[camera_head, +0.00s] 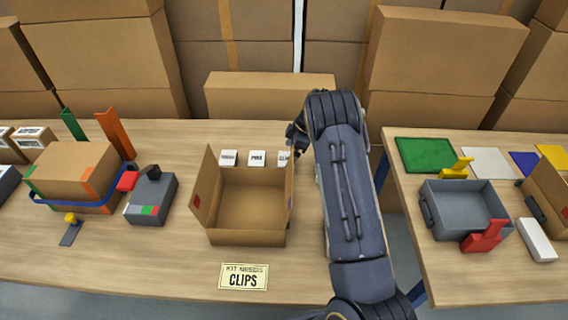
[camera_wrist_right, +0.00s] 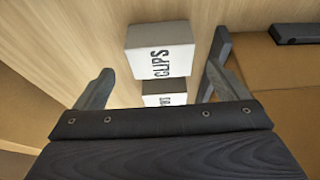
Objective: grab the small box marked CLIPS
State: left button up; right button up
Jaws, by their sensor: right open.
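The small white box marked CLIPS (camera_wrist_right: 160,62) shows in the right wrist view, its label facing the camera. In the head view the CLIPS box (camera_head: 284,157) is the rightmost of three small white boxes behind the open cardboard box, its label partly covered. My right gripper (camera_head: 297,138) is above and beside it, partly hidden by my own arm. In the wrist view its open fingers (camera_wrist_right: 163,70) stand on either side of the CLIPS box, with gaps on both sides. My left gripper is out of view.
Two more white boxes, the middle one (camera_head: 257,158) and the left one (camera_head: 228,158), stand beside it. The open cardboard box (camera_head: 245,238) is directly in front. A CLIPS sign (camera_head: 243,276) lies at the front. A grey device (camera_head: 151,198) stands left; clear table lies between.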

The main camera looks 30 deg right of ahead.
aim_at(287, 158)
jog(key=x, duration=0.4)
jog(key=shift+s+f, duration=0.1)
jog(key=shift+f, duration=0.15)
jog(key=shift+c, duration=0.2)
jog(key=shift+d, duration=0.1)
jog(key=c, duration=1.1)
